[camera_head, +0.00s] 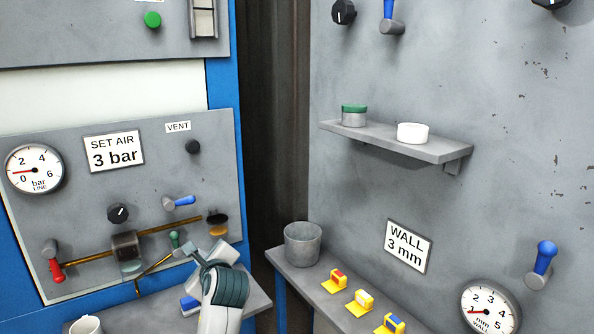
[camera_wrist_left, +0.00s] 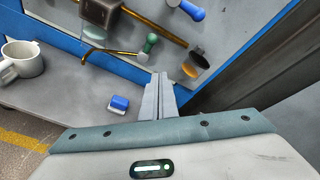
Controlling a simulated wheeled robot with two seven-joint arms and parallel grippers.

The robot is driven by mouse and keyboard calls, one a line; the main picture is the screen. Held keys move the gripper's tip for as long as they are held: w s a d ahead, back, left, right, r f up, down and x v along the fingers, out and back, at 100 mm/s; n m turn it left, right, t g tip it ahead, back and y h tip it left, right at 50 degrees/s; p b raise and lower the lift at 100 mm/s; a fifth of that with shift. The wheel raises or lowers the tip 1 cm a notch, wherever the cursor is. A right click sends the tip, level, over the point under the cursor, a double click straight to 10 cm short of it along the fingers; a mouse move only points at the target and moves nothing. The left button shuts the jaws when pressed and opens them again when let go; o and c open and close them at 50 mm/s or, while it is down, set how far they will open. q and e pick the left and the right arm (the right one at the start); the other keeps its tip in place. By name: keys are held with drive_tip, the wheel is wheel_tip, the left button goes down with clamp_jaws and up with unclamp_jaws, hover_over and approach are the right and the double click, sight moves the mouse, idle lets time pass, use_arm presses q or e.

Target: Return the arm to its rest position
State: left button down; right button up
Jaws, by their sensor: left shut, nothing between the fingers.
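My left gripper (camera_head: 207,250) is in front of the lower part of the left panel, near a small green-handled lever (camera_head: 174,239). In the left wrist view its two fingers (camera_wrist_left: 158,95) are together with nothing between them. The fingers point toward the panel, above the grey shelf (camera_wrist_left: 75,98). The green handle (camera_wrist_left: 150,43) shows beyond the fingertips and apart from them in that view. My right gripper is in neither view.
A blue-and-white block (camera_wrist_left: 118,104) and a white mug (camera_wrist_left: 22,62) stand on the left shelf. A grey cup (camera_head: 303,244) and several yellow holders (camera_head: 360,300) stand on the right ledge. A wall shelf (camera_head: 436,150) holds two small jars. A dark gap separates the panels.

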use_arm(q)
drive_tip(key=s+a+f+n+g+h, duration=0.1)
drive_tip(key=s+f+n+g+h, duration=0.3)
drive_tip(key=s+f+n, duration=1.4)
drive_tip(key=s+d+f+n+g+h, duration=0.15)
drive_tip(key=s+f, duration=0.25)
drive_tip(key=s, duration=0.7)
drive_tip(key=s+d+f+g+h, duration=0.15)
drive_tip(key=s+f, duration=0.35)
drive_tip(key=s, duration=0.6)
drive_tip(key=s+f+n+g, duration=0.15)
drive_tip(key=s+f, duration=0.25)
drive_tip(key=s, duration=0.7)
wheel_tip(320, 180, down, 24)
drive_tip(key=w+d+m, duration=0.1)
drive_tip(key=w, duration=0.1)
drive_tip(key=s+f, duration=0.6)
drive_tip(key=f, duration=0.4)
drive_tip(key=s+a+f, duration=0.1)
drive_tip(key=s+f, duration=0.6)
drive_tip(key=f, duration=0.2)
drive_tip(key=shift+s+f+h, duration=0.25)
drive_tip(key=shift+f+h, duration=0.05)
drive_tip(key=shift+f, duration=0.1)
